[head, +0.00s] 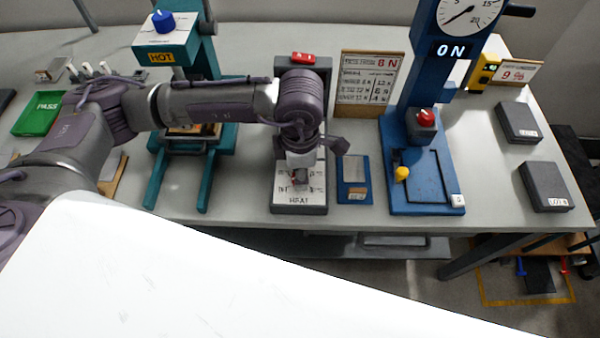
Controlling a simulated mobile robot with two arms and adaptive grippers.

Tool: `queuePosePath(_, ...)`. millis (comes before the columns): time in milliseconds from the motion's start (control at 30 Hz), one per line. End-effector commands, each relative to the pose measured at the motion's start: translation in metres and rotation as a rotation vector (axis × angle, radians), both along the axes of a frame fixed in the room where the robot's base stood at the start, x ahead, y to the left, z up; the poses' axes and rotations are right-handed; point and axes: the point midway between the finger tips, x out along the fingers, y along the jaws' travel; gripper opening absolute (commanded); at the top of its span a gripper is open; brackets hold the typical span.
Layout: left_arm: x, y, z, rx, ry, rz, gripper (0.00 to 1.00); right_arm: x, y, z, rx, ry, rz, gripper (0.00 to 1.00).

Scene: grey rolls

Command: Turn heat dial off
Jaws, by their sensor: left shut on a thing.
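The heat unit (299,210) is a grey box with a white face marked HEAT, standing near the front edge of the table in the head view. A small part of the dark reddish heat dial (300,176) shows low on that face. My left gripper (301,172) points down over the face and is shut on the dial. The gripper and wrist hide most of the dial, so its setting cannot be read. My right gripper is not in view.
A red switch (303,58) tops the unit's back. A teal press marked HOT (161,57) stands left. Dark boxes (519,122) lie farther right. A green PASS tray (40,112) lies far left.

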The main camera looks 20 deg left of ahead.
Motion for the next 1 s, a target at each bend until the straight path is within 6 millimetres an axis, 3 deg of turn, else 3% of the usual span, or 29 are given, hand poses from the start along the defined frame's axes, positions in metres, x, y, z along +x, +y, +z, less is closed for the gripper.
queuePosePath(500,0.0,0.0003,0.0001,0.001,0.0,0.021,0.02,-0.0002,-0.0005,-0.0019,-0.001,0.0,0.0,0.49)
queuePosePath(533,0.0,0.0003,0.0001,0.001,0.0,0.021,0.4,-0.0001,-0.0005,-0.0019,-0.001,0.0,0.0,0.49)
queuePosePath(667,0.0,0.0002,0.0001,0.001,0.0,0.02,0.62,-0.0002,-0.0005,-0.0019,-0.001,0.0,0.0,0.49)
queuePosePath(1000,0.0001,0.0,0.002,0.0,0.0,0.019,0.62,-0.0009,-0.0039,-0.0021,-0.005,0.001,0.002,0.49)
